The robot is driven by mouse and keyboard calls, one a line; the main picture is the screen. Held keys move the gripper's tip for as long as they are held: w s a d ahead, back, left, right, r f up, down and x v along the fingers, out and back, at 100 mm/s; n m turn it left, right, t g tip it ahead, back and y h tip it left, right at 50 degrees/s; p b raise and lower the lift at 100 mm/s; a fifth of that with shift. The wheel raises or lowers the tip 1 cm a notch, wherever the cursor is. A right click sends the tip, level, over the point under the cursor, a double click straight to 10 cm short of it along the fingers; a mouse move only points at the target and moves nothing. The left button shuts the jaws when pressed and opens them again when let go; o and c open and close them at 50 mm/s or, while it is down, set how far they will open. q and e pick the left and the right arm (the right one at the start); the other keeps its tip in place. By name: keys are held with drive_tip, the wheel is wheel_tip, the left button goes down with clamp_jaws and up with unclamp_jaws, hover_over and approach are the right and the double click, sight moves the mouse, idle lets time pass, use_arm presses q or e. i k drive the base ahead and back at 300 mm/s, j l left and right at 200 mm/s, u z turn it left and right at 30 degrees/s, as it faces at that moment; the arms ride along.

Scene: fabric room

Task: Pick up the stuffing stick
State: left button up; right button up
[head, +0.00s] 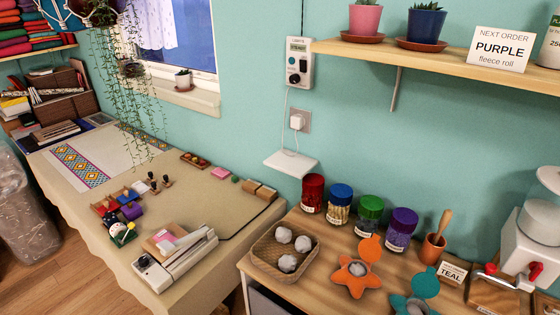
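A wooden stick (443,222), which looks like the stuffing stick, leans upright in a small terracotta-coloured cup (433,250) on the wooden worktop at the right. Its upper end sticks out above the rim and tilts right. Its lower end is hidden inside the cup. Neither of my grippers shows in the head view.
Left of the cup stand several jars with coloured lids (402,222). A wicker basket of white stuffing (262,262), an orange star-shaped piece (357,278), a teal piece (412,305) and a TEAL card (452,272) are near. A white machine (527,240) stands right. A shelf (440,62) hangs above.

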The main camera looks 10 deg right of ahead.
sight(447, 215)
drive_tip(key=z, duration=1.6)
drive_tip(key=j+z, duration=0.15)
drive_tip(key=j, duration=0.5)
